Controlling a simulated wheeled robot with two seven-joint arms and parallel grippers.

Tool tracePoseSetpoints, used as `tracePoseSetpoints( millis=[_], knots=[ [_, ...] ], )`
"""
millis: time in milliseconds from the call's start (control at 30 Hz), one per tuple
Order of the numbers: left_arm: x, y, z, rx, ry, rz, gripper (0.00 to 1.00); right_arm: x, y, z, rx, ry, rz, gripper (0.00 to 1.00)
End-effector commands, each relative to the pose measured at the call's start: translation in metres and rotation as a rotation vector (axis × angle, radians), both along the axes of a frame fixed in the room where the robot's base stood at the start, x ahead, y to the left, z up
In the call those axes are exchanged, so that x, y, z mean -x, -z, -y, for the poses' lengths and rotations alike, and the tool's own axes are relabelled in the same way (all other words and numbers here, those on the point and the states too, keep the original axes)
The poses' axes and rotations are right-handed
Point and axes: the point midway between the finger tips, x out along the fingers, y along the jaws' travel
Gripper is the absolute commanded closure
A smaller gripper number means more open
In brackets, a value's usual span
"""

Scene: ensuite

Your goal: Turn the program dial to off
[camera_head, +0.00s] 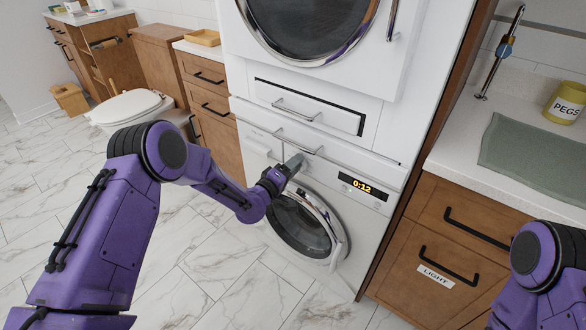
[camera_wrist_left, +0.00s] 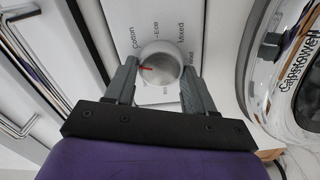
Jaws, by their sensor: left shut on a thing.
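The program dial (camera_wrist_left: 160,67) is a round pale knob with a red pointer mark, on the washer's white panel in the left wrist view. Printed labels around it include Cotton, Eco and Mixed; the lower labels are partly hidden. My left gripper (camera_wrist_left: 158,85) is shut on the dial, with one grey finger on each side of it. In the head view, my left gripper (camera_head: 291,163) reaches the washer (camera_head: 258,155) panel and hides the dial. The washer's display (camera_head: 361,186) reads 0:12. My right gripper is out of view; only part of my right arm shows.
The washer's round door (camera_head: 302,222) lies just below the gripper. Bar handles (camera_head: 296,141) stick out above the panel, and a dryer (camera_head: 308,28) sits over the washer. A wooden drawer unit (camera_head: 446,240) stands at right. The marble floor at left is open.

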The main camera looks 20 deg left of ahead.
Motion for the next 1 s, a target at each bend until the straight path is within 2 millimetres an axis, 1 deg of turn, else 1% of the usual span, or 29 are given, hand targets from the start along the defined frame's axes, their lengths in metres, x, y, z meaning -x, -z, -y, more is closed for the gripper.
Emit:
tracePoseSetpoints(
  millis=[200,433,700,1000],
  knots=[
    [0.0005,0.0027,-0.0002,0.148,0.0,-0.056,0.76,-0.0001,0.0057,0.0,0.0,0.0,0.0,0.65],
    [0.0005,0.0028,0.0,0.255,0.001,-0.094,0.76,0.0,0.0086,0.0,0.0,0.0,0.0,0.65],
    [0.0006,0.0028,0.0001,0.306,0.001,-0.114,0.76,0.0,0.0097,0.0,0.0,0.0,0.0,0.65],
    [0.0006,0.0027,0.0002,0.313,0.001,-0.116,0.76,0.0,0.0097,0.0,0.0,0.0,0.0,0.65]
  ],
)
